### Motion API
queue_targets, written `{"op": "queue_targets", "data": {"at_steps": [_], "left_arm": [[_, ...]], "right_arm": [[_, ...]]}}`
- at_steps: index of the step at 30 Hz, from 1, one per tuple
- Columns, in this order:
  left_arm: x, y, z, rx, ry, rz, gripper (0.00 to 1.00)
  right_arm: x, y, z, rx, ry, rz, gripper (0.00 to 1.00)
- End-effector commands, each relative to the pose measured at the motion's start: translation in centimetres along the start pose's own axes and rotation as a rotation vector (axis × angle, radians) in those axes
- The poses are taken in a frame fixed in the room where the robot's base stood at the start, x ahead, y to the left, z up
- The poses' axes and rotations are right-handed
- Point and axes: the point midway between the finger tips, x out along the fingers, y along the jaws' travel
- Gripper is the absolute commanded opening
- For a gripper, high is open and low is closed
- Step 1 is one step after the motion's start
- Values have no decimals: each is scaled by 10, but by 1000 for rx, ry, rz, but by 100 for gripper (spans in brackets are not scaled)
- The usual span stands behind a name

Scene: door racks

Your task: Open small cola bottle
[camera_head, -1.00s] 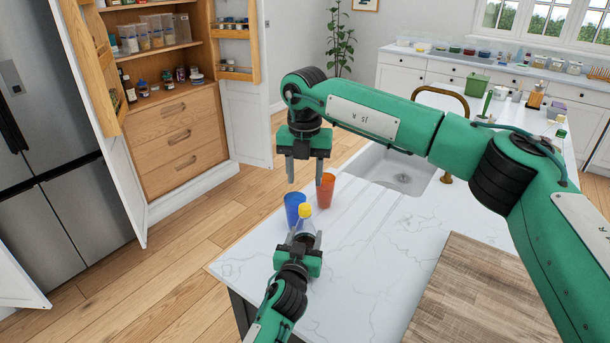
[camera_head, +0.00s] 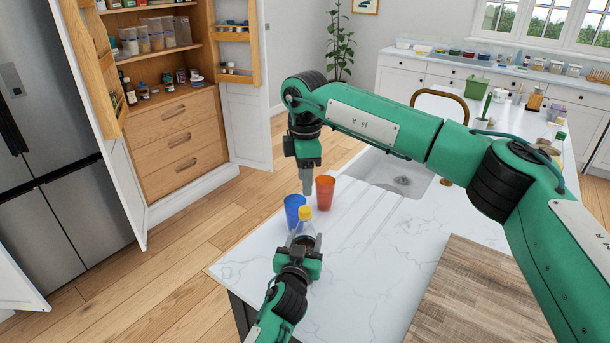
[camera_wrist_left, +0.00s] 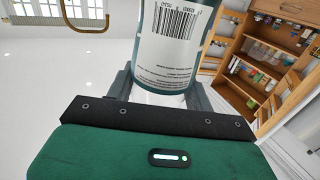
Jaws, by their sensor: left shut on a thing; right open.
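The small cola bottle stands upright on the white counter, with its yellow cap (camera_head: 305,212) on top and a clear body. My left gripper (camera_head: 303,243) is shut on the bottle's body from the near side. In the left wrist view the bottle's label (camera_wrist_left: 175,45), with a barcode, fills the space between the fingers. My right gripper (camera_head: 307,184) hangs above and behind the bottle, pointing down, clear of the cap. It is seen edge-on, its fingers overlapping, with nothing visible in it.
A blue cup (camera_head: 293,210) and an orange cup (camera_head: 325,191) stand close behind the bottle. A sink (camera_head: 385,172) lies behind to the right, and a wooden board (camera_head: 480,300) is at front right. The marble counter (camera_head: 365,260) between is clear.

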Motion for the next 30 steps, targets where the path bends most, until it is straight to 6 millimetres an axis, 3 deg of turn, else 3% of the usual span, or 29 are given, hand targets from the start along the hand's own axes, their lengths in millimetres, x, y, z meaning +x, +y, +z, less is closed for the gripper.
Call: {"op": "queue_targets", "data": {"at_steps": [15, 27, 28, 30], "left_arm": [[0, 0, 1, 0, -2, 0, 0], [0, 0, 1, 0, -2, 0, 0], [0, 0, 1, 0, -2, 0, 0], [0, 0, 1, 0, -2, 0, 0]], "right_arm": [[69, 0, 0, 5, 0, -2, 46], [78, 0, 0, 4, 0, 0, 46], [78, 0, 0, 4, 0, 0, 44], [78, 0, 0, 4, 0, 0, 31]]}}
